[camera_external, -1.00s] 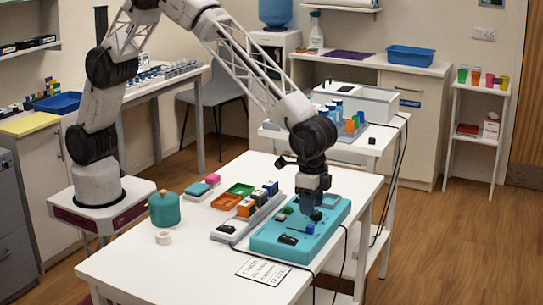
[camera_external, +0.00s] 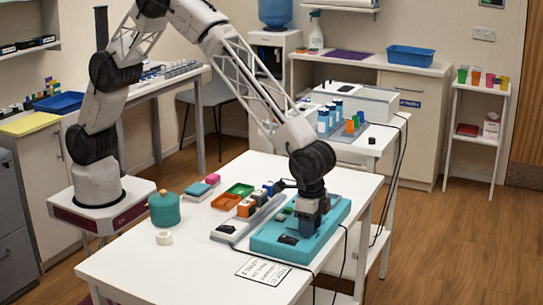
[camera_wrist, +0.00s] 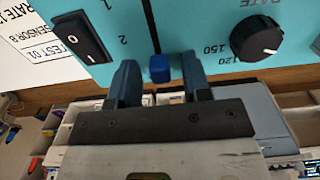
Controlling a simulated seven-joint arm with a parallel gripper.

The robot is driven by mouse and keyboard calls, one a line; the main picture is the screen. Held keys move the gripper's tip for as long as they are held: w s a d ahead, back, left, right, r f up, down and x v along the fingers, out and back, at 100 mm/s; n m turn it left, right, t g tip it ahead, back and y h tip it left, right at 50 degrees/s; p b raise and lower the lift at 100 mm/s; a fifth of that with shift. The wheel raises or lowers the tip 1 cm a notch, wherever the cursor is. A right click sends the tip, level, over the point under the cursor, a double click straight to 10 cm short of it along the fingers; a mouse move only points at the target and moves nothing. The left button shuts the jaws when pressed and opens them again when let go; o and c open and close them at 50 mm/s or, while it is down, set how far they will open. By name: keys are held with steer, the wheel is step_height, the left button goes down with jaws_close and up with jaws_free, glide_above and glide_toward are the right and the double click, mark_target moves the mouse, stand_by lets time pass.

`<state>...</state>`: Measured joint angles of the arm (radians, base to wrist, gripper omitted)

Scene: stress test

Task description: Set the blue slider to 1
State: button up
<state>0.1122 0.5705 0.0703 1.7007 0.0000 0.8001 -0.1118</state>
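The blue slider (camera_wrist: 159,68) is a small block in a dark slot in the teal panel (camera_wrist: 205,25). My gripper (camera_wrist: 160,76) is open, with one finger on each side of the slider. A gap shows between the slider and each finger. Any marking lower on the scale is hidden by the left finger. In the external view my gripper (camera_external: 306,234) is down at the panel (camera_external: 272,243) and hides the slider.
A black rocker switch (camera_wrist: 83,37) is left of the slider, and a black RATE dial (camera_wrist: 257,38) is right of it. A grey rack (camera_external: 236,229) stands left of the panel. A paper sheet (camera_external: 262,271) lies in front. A teal pot (camera_external: 164,210) stands further left on the white table.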

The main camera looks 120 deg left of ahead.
mark_target(288, 228)
jaws_close()
steer(key=shift+s, duration=3.25)
steer(key=shift+o, duration=0.3)
jaws_free()
steer(key=shift+r, duration=0.1)
step_height(288, 228, up, 8)
steer(key=shift+f, duration=0.2)
